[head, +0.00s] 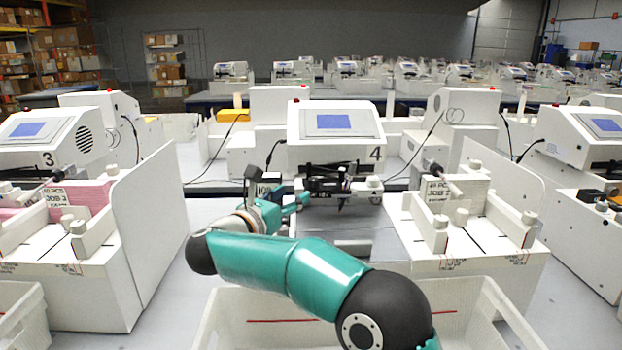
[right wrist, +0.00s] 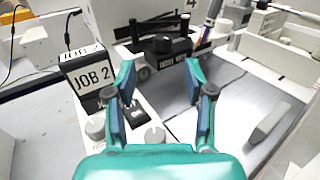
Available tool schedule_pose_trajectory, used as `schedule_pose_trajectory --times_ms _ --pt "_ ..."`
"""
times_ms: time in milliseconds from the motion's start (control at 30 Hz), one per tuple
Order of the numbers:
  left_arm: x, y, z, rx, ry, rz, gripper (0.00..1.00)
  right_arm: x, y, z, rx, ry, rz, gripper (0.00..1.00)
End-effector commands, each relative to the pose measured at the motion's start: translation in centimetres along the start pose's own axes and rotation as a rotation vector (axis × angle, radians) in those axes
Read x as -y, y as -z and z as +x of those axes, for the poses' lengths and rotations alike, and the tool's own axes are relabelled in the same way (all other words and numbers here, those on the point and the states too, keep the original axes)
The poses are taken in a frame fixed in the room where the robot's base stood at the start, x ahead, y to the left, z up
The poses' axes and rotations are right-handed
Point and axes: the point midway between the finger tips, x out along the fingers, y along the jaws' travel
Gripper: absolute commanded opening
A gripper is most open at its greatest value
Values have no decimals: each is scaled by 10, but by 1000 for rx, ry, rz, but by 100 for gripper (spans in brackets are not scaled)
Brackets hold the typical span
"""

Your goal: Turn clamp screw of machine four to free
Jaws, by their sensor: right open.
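Machine four (head: 335,128) is the white plotter with a blue screen and a "4" on its front, in the middle of the head view. Its dark pen carriage (head: 328,178) hangs below the front. In the right wrist view a black round knob (right wrist: 162,44), perhaps the clamp screw, sits on a dark block with a white label (right wrist: 174,62) too small to read surely. My right gripper (head: 298,201) is open before the machine. In the right wrist view its fingers (right wrist: 160,68) stand apart, with the knob beyond the gap and nothing between them. My left gripper is not in view.
A black and white "JOB 2" block (right wrist: 88,82) stands close left of the fingers, with pale round knobs (right wrist: 155,136) nearby. A grey bar (right wrist: 270,120) lies on the bed to the right. A white bin (head: 265,322) is in front; machine three (head: 45,135) stands left.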

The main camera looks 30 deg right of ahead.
Motion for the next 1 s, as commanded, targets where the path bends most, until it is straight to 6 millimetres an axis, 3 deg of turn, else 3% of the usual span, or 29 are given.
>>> schedule_pose_trajectory --times_ms 200,400,600,867,1000 --pt "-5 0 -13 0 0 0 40 3 -2 50 0 7 -1 53" --pt "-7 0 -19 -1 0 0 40 3 -2 80 0 6 0 53" --pt "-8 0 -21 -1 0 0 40 3 0 93 0 4 -1 53" --pt "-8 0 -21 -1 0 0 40 3 0 94 0 3 0 53" --pt "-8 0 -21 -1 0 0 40 3 0 94 0 4 0 35"
